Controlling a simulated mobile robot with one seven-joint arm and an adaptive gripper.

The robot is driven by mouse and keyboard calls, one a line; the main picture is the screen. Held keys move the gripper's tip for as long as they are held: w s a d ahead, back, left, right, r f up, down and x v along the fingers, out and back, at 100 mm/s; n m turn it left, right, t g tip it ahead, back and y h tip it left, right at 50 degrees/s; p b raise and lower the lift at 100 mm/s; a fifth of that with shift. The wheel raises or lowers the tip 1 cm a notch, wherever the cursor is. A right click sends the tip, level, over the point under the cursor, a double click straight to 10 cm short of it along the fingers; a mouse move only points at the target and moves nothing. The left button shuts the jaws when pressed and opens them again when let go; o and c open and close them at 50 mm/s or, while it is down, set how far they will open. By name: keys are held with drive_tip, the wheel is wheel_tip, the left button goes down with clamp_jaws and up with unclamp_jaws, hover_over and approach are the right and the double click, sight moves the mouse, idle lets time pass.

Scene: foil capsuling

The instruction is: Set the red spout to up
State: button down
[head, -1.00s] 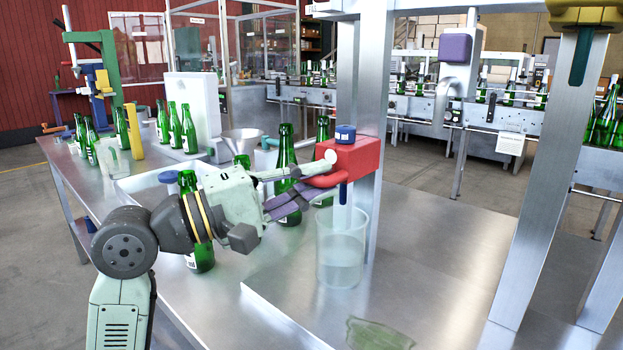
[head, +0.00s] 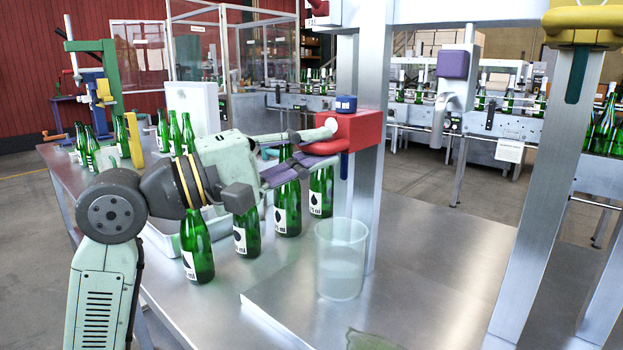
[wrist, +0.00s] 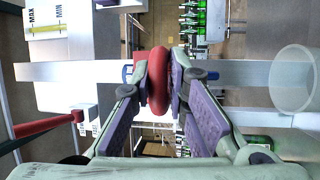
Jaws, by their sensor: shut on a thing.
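The red spout (head: 360,133) is a red block with a blue cap and a rounded red loop at its front. It sits on a steel post, well above a clear beaker (head: 341,262). My gripper (head: 337,150) is at the front of the spout, its fingers closed around the red loop. In the wrist view the loop (wrist: 158,82) is pinched between both finger pads. A dark blue nozzle (head: 343,168) points down below the spout. The fingers hide part of the loop.
Several green bottles (head: 246,232) stand on the steel table left of the beaker, under my gripper and arm. The beaker also shows at the right of the wrist view (wrist: 296,80). A yellow spout (head: 590,22) is on another post at the right.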

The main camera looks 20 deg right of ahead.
wheel_tip(320, 180, up, 15)
drive_tip(key=p, duration=0.4)
drive_tip(key=shift+a, duration=0.15)
drive_tip(key=shift+w, duration=0.1)
drive_tip(key=c, duration=1.8)
unclamp_jaws()
drive_tip(key=shift+o, duration=1)
drive_tip(key=shift+f, duration=0.1)
drive_tip(key=v, duration=1.2)
drive_tip(key=shift+f, duration=0.1)
